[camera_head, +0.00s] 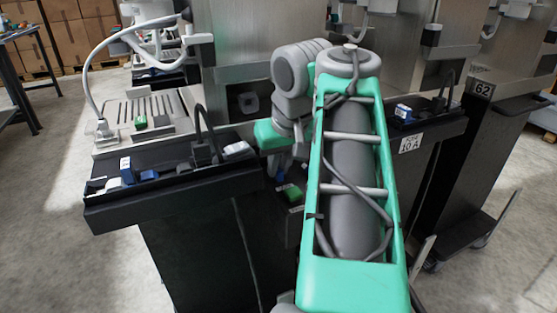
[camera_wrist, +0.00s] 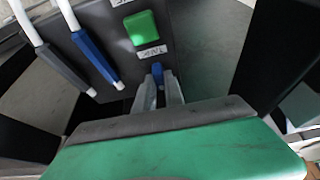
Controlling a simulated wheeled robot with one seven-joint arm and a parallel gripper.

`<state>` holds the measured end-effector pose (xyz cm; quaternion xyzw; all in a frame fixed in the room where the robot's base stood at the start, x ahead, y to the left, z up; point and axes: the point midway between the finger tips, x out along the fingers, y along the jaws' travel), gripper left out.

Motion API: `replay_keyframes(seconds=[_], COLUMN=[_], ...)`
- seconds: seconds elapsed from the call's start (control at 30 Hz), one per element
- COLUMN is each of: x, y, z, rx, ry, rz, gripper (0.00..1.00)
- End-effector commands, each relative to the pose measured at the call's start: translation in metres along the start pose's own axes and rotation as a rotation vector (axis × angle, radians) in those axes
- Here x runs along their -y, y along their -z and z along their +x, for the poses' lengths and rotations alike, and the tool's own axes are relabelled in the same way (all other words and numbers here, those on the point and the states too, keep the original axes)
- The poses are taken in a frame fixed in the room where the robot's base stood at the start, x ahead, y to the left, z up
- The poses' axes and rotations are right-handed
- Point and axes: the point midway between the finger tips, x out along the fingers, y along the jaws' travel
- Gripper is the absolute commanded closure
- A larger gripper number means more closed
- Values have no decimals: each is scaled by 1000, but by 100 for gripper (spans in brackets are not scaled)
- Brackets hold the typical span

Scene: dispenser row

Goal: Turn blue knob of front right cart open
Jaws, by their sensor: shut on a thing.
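The blue knob (camera_wrist: 157,71) is on a dark cart panel, below a green square piece (camera_wrist: 141,27) and its white label in the wrist view. My gripper (camera_wrist: 161,88) has its two grey fingers on either side of the knob, shut on it. The fingers and the green gripper body hide the knob's lower part. In the head view a small bit of blue (camera_head: 280,177) shows below my gripper, next to a green piece (camera_head: 293,194). My arm hides much of this cart there. The knob's turn angle cannot be told.
A blue-sleeved hose (camera_wrist: 95,58) and a grey-sleeved hose (camera_wrist: 62,66) hang left of the knob in the wrist view. Open floor lies far left.

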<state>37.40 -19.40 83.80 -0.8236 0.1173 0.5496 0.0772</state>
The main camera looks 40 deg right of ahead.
Motion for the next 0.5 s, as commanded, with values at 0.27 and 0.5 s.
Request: replay_keyframes(seconds=[0.27, 0.5], x=[0, 0], y=[0, 0], z=[0, 0], rx=[1, 1], ry=[22, 22], rz=[-49, -49], gripper=[100, 76])
